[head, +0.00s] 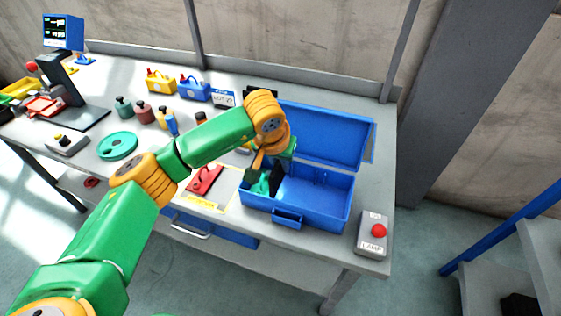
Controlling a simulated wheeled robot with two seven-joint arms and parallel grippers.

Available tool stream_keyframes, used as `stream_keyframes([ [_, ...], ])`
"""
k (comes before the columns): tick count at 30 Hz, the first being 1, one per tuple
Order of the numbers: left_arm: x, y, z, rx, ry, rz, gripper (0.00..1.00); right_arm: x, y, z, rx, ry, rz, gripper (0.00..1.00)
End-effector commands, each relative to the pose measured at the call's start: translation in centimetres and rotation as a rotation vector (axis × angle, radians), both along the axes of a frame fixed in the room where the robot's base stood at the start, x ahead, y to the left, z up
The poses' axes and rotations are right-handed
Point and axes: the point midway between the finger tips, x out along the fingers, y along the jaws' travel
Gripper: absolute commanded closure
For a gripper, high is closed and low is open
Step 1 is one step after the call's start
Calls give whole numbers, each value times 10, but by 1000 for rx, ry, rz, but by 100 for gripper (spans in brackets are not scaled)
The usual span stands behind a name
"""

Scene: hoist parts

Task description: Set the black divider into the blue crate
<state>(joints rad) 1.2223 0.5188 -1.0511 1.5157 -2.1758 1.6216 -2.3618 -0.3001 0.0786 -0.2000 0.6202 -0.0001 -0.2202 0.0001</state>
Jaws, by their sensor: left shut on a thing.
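The blue crate (325,207) stands open at the right end of the workbench, with its lid (325,135) raised at the back and a handle on its front. My left gripper (262,186) points down at the left part of the crate, its fingertips at about rim height or inside. It is shut on the black divider (277,177), of which only a dark, narrow piece shows beside the fingers. I cannot tell whether the divider touches the crate floor. The right part of the crate looks empty. My right gripper is not in view.
A grey box with a red button (373,233) stands right of the crate, near the bench edge. A red tool (205,180) lies left of the crate. Several bottles, a teal ring (118,145), and a yellow case (160,81) and blue case (195,88) stand farther left and back.

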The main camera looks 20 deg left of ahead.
Motion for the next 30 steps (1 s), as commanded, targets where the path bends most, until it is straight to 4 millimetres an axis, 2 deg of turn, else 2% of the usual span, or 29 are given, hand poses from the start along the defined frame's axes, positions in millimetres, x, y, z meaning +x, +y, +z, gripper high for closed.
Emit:
stream_keyframes([
  [1, 0, 0, -11, 1, -1, 0, 100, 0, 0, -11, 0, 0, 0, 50],
  [2, 0, 0, -13, 1, -1, 0, 100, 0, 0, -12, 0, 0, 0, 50],
  [13, 0, 0, -14, 0, -1, 1, 100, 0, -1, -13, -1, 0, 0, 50],
  [23, 0, 1, -42, 1, -1, 1, 100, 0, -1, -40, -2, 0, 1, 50],
  [30, 0, 1, -41, 1, -1, 1, 100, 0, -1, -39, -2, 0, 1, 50],
])
